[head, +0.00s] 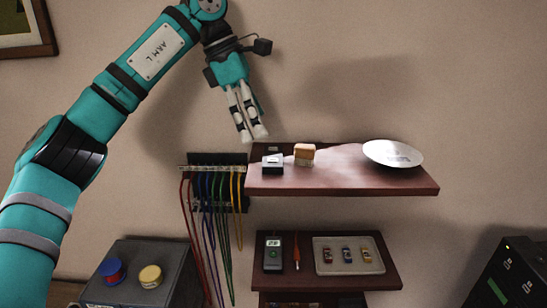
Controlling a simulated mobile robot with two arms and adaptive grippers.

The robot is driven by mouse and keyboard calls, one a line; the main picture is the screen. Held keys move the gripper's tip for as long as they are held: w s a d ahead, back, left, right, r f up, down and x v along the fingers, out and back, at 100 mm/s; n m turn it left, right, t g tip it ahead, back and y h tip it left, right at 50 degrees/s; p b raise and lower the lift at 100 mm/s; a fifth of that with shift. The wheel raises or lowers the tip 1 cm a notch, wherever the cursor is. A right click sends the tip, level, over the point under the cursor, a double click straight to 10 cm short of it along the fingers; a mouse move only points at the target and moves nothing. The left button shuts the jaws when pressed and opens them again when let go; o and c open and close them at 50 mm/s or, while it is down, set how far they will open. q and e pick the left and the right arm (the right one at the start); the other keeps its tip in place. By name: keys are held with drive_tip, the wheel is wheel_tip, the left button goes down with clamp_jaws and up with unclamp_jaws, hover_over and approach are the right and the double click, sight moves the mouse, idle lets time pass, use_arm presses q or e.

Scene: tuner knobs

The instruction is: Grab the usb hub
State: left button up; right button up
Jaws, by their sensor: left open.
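A small box with a pale top and dark front (272,164) sits at the left end of the upper shelf (345,184). It may be the usb hub, but it is too small to tell for sure. A brown and tan block (304,154) stands just right of it. A small dark item (273,148) lies behind it. My left gripper (252,134) is open and empty, pointing down, above and left of the box, with a gap between them. My right gripper is out of view.
A white dish (393,154) is on the upper shelf's right. Colored cables hang from a rack (215,168) at the shelf's left. The lower shelf (390,278) holds a meter (273,254), a red probe (296,251) and a tray (378,266). A grey box (130,250) stands lower left.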

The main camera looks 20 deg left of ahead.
sight(274, 155)
use_arm(q)
drive_tip(key=shift+p+x, duration=0.3)
drive_tip(key=shift+x, duration=0.75)
drive_tip(key=shift+d+f+p, duration=0.6)
drive_tip(key=shift+f+p, duration=0.15)
drive_tip(key=shift+p, duration=0.15)
drive_tip(key=shift+p+x, duration=0.45)
drive_tip(key=shift+x, duration=0.75)
drive_tip(key=shift+w+f, duration=0.15)
drive_tip(key=shift+f, duration=0.25)
drive_tip(key=shift+d, duration=0.1)
drive_tip(key=c, duration=1)
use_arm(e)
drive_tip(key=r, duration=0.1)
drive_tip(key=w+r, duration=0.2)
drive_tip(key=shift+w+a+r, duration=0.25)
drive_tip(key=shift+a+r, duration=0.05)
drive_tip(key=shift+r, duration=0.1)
use_arm(q)
drive_tip(key=shift+r, duration=0.2)
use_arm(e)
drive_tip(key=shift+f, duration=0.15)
